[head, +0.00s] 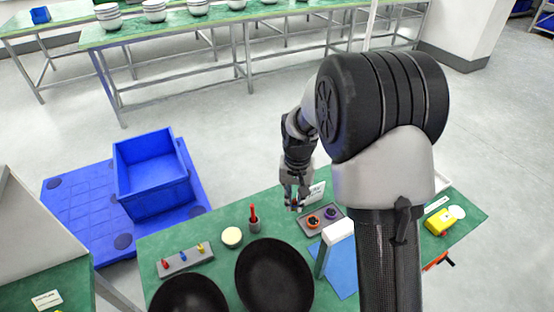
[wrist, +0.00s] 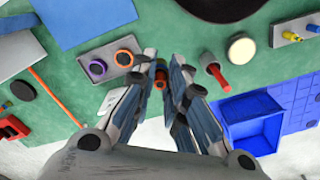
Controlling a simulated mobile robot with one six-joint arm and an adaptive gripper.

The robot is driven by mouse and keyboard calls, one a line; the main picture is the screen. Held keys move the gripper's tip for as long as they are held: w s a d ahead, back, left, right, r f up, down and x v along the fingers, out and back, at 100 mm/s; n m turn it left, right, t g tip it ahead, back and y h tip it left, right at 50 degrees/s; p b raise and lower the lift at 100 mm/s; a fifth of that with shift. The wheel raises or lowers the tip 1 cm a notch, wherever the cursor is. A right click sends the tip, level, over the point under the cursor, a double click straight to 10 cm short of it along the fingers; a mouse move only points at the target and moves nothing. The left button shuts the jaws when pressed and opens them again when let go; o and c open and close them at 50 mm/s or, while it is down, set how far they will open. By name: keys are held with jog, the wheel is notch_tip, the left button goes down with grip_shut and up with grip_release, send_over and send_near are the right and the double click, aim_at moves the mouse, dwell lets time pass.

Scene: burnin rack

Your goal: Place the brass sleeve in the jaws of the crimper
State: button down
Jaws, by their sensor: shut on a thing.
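My gripper (head: 293,204) is above the far edge of the green table. In the wrist view my gripper (wrist: 162,76) is shut on a small reddish thing with an orange end (wrist: 160,67), between its fingertips; this is probably the brass sleeve, but its colour and shape are unclear. A red-orange tool with dark parts (head: 437,262), possibly the crimper, is at the table's right edge, well right of my gripper. A red-orange thing also shows at the left of the wrist view (wrist: 13,127). Its jaws cannot be made out.
A grey tray (head: 303,228) with orange and purple rings is close to my gripper. A red-handled tool (head: 253,217) stands upright nearby. Black bowls (head: 273,275), a blue mat (head: 342,275) and a yellow thing (head: 439,222) are on the table. A blue bin (head: 152,178) stands beyond.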

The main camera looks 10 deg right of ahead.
jog(key=s+f+n+b, duration=0.1)
jog(key=s+n, duration=0.2)
jog(key=s, duration=0.4)
jog(key=shift+f+b, duration=0.35)
jog(key=shift+b, duration=0.05)
jog(key=shift+s, duration=0.1)
jog(key=r+m+b, duration=0.1)
jog(key=r+m, duration=0.1)
jog(key=m, duration=0.1)
send_over(295, 246)
jog(key=shift+m, duration=0.3)
notch_tip(295, 246, down, 20)
jog(key=b, duration=0.6)
jog(key=shift+r, duration=0.2)
jog(key=shift+f, duration=0.2)
jog(key=c, duration=1.6)
grip_release()
